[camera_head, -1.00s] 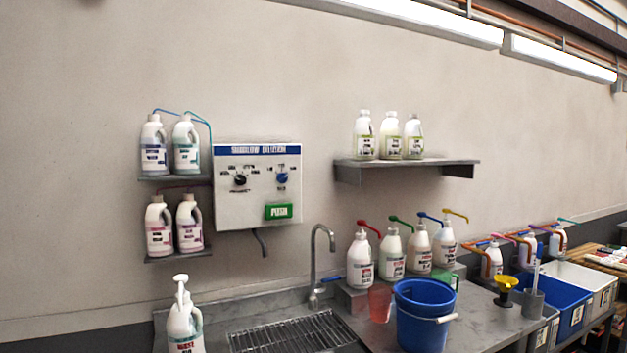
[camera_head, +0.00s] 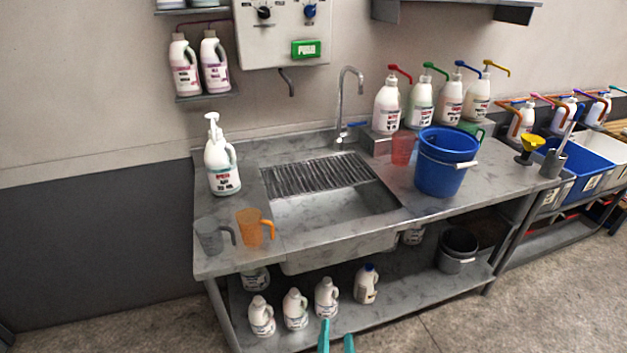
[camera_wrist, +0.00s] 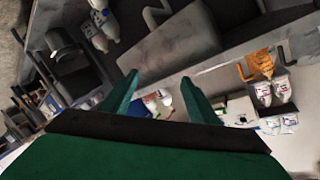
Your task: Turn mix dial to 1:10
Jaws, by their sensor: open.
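The white dispenser box (camera_head: 283,45) hangs on the wall above the sink, its top cut off by the head view's upper edge. It carries a black dial (camera_head: 264,12) at left, a blue dial (camera_head: 309,11) at right and a green push button (camera_head: 305,49) below. The dial labels are too small to read, so I cannot tell the settings. My gripper (camera_head: 336,336) shows at the bottom edge of the head view, well below and apart from the box. In the wrist view, its two teal fingers (camera_wrist: 160,78) are spread apart with nothing held between them.
A steel bench (camera_head: 250,262) with a sink (camera_head: 325,215) and faucet (camera_head: 342,100) stands below the box. A white pump bottle (camera_head: 221,160), an orange jug (camera_head: 256,228), a grey jug (camera_head: 211,238) and blue buckets (camera_head: 440,180) stand on it. Bare floor (camera_head: 420,330) shows in front.

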